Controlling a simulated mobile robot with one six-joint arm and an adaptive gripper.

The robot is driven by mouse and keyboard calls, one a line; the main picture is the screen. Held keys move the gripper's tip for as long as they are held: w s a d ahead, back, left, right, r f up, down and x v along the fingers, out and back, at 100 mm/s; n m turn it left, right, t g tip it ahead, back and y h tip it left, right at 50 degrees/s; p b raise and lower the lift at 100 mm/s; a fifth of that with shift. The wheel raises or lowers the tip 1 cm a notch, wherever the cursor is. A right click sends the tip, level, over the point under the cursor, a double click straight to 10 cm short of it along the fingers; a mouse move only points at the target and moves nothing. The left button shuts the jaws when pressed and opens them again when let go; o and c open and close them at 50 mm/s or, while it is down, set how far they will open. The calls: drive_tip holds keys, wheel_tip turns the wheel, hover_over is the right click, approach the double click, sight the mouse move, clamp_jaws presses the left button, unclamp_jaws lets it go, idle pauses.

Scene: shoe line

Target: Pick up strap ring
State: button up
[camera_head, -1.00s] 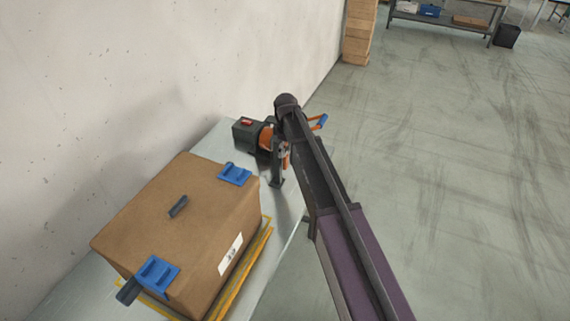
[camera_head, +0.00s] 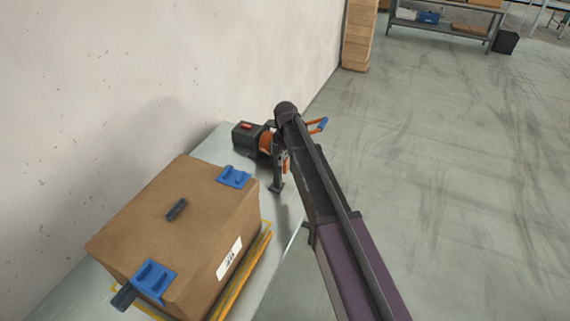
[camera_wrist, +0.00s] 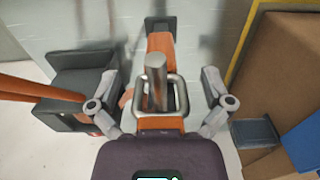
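The strap ring (camera_wrist: 183,98) is a squarish metal loop in the middle of the wrist view, with an upright metal post (camera_wrist: 156,75) showing inside its outline. I cannot tell whether the ring sits around the post or above it. An orange strap (camera_wrist: 160,124) meets the ring's near side. My gripper (camera_wrist: 159,76) is open, with one finger on each side of the ring and visible gaps between. In the head view my arm hides most of the ring area; the orange strap roll (camera_head: 266,142) shows beside it.
A brown box (camera_head: 175,225) with blue corner pieces (camera_head: 234,177) stands on the metal table (camera_head: 285,205), and its side fills the right of the wrist view. A dark winch-like block (camera_head: 246,136) sits near the wall. Open floor lies to the right.

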drive_tip(key=c, duration=1.2)
drive_tip(key=shift+o, duration=0.2)
drive_tip(key=shift+r, duration=0.2)
drive_tip(key=shift+r+p, duration=0.75)
drive_tip(key=shift+p, duration=0.2)
drive_tip(key=s+d, duration=0.3)
drive_tip(key=d, duration=0.5)
drive_tip(key=s+d, duration=0.3)
drive_tip(key=d, duration=0.6)
drive_tip(key=shift+f, duration=0.2)
drive_tip(key=shift+s+r, duration=0.1)
drive_tip(key=shift+r, duration=0.05)
wheel_tip(320, 180, up, 13)
drive_tip(key=p, duration=1.2)
drive_tip(key=shift+p, duration=0.3)
drive_tip(key=shift+d, duration=0.1)
